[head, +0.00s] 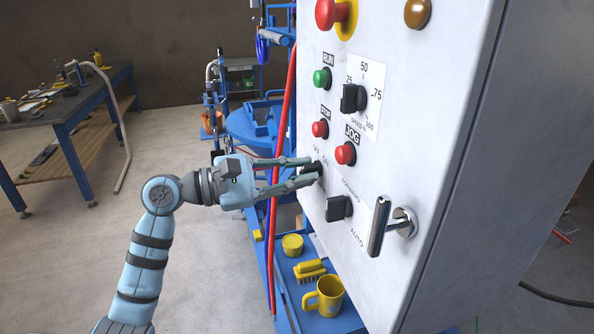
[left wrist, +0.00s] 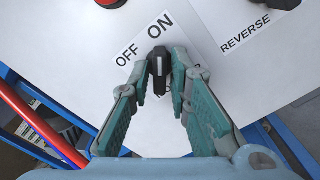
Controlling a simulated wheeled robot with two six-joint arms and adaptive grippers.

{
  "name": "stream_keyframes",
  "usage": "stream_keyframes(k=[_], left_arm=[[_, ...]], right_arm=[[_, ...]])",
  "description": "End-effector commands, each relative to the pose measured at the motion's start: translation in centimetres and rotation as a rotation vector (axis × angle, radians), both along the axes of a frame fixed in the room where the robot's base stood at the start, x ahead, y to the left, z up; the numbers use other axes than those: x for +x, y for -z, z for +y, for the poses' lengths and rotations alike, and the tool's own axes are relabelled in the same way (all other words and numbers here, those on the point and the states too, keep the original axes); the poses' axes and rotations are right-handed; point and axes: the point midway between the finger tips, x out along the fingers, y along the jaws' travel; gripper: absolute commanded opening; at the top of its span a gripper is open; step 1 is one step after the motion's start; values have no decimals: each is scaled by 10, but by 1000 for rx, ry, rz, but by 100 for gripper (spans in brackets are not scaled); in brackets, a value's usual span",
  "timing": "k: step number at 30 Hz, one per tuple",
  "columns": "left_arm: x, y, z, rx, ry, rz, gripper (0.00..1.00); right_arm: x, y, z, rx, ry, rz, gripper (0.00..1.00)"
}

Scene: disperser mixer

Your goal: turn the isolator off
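The isolator knob is a small black rotary handle between OFF and ON labels on the white cabinet front. In the left wrist view the knob (left wrist: 158,66) has a white mark that points up the picture, towards the ON side. In the head view the knob (head: 311,170) is partly hidden by my fingers. My left gripper (head: 312,170) reaches in from the left with one finger on each side of the knob. In the left wrist view the fingertips (left wrist: 160,75) stand close beside it, with what looks like a narrow gap. My right gripper is not in view.
Close by on the panel are a red STOP button (head: 320,129), a red JOG button (head: 346,153), a speed knob (head: 353,98), a forward/reverse knob (head: 339,208) and a metal door handle (head: 379,226). A red hose (head: 283,130) runs beside the cabinet. A yellow mug (head: 326,296) stands below.

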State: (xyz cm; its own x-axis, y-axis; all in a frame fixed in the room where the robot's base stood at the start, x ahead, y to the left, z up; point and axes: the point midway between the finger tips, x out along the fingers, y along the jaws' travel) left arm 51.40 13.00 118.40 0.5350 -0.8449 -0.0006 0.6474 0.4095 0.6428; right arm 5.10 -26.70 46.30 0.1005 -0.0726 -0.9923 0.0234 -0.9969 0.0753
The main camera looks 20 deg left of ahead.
Motion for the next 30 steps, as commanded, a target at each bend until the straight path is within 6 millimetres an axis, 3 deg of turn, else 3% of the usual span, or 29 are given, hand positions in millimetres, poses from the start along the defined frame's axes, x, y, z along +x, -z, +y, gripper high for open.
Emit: stream_keyframes(k=[2,17,30], left_arm=[[0,0,0,0,0,0,0],[0,-1,0,-33,0,52,0],[-1,-3,0,-206,1,330,0]], right_arm=[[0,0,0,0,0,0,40],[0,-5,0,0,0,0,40],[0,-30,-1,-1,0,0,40]])
